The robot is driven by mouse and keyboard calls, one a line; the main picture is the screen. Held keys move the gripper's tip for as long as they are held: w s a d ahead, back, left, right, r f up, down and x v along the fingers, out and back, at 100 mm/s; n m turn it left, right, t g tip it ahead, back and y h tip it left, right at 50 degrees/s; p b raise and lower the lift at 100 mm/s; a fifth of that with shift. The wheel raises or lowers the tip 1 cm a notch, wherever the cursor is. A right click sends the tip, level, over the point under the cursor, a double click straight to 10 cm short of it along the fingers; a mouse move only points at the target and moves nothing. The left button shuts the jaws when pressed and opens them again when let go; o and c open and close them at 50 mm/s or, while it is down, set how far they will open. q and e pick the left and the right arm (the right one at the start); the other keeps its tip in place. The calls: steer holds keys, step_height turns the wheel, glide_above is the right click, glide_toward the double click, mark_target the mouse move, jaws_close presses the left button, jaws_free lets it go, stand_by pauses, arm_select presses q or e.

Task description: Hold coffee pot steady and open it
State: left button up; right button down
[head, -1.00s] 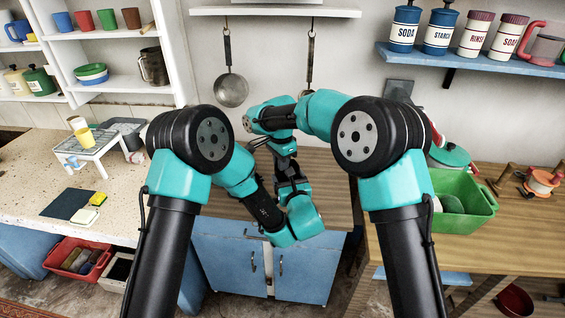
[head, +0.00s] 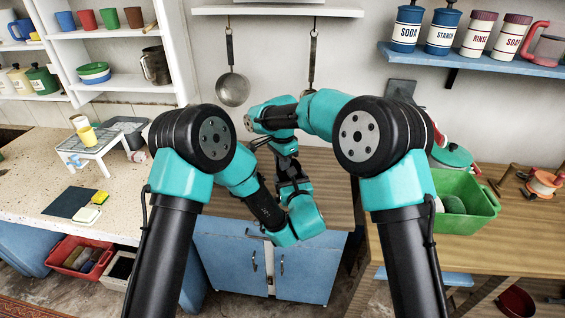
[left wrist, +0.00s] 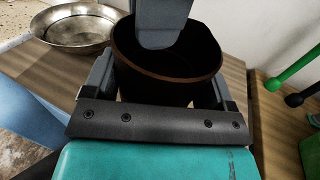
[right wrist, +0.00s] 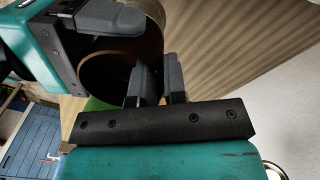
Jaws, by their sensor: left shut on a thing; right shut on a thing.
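The coffee pot (left wrist: 165,72) is a dark brown round vessel with an open, dark mouth in the left wrist view. My left gripper (left wrist: 160,82) is shut on its body, one finger on each side. My right gripper (right wrist: 157,78) is at the mouth; one finger reaches inside the rim and the other lies outside. It is shut, apparently on the pot's wall or rim. The pot also shows in the right wrist view (right wrist: 95,68). No separate lid is visible. In the head view my arms mostly hide the pot, and the right gripper (head: 291,178) points down over the worktop.
A metal bowl (left wrist: 75,28) stands on the wooden worktop (head: 325,175) near the pot. A green bin (head: 468,215) is on the right-hand counter. Pans hang on the wall behind. The worktop right of my grippers is clear.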

steer(key=c, duration=1.2)
jaws_free()
steer(key=shift+s, duration=0.1)
steer(key=shift+o, duration=0.2)
steer(key=shift+r, duration=2.25)
